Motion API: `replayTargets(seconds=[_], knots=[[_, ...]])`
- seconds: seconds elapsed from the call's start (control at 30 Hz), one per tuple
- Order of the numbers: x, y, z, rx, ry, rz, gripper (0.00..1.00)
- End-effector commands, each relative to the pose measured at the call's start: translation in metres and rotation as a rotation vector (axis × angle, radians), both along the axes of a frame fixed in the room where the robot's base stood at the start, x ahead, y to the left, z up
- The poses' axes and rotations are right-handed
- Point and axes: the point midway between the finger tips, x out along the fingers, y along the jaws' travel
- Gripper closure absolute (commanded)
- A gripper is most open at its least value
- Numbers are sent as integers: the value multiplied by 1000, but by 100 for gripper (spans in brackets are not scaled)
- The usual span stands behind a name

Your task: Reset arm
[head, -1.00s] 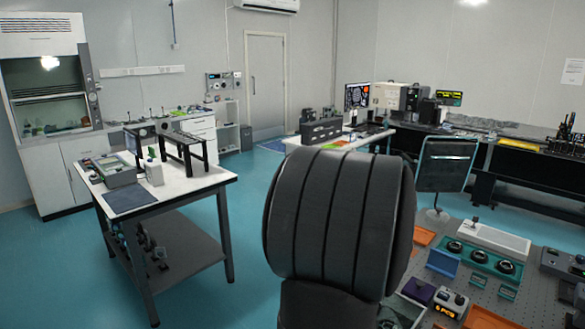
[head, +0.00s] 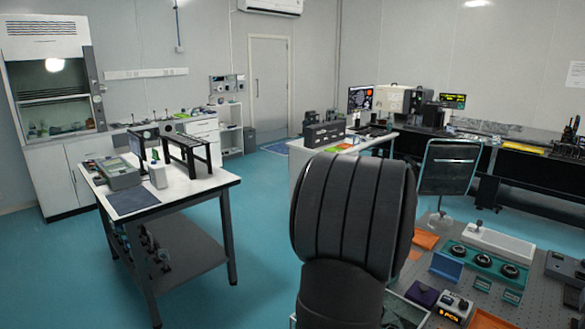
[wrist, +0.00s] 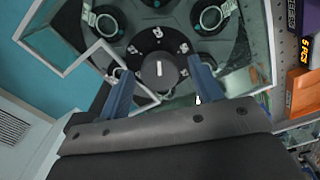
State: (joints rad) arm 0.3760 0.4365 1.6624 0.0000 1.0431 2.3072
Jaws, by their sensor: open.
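My gripper (wrist: 158,66) shows in the wrist view with its two blue-grey fingers apart and nothing clamped between them. A black dial with a grey knob (wrist: 160,76) and white markings appears between the fingers. I cannot tell how far the fingertips are from it. My dark arm fills the middle of the head view; the gripper itself is hidden there.
Around the dial is a clear-walled case (wrist: 70,62) with several round black parts. In the head view, an optical table (head: 545,296) at lower right holds trays and devices. A white-topped bench (head: 205,184) stands left, with open blue floor (head: 255,240) between.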

Motion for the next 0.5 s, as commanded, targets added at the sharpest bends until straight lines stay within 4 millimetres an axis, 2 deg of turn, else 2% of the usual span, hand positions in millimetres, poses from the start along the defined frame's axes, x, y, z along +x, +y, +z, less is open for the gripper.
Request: replayTargets(seconds=[0.17,0.5], knots=[[1,0,12,-1,-4,0,41],[1,0,76,-2,-5,0,41]])
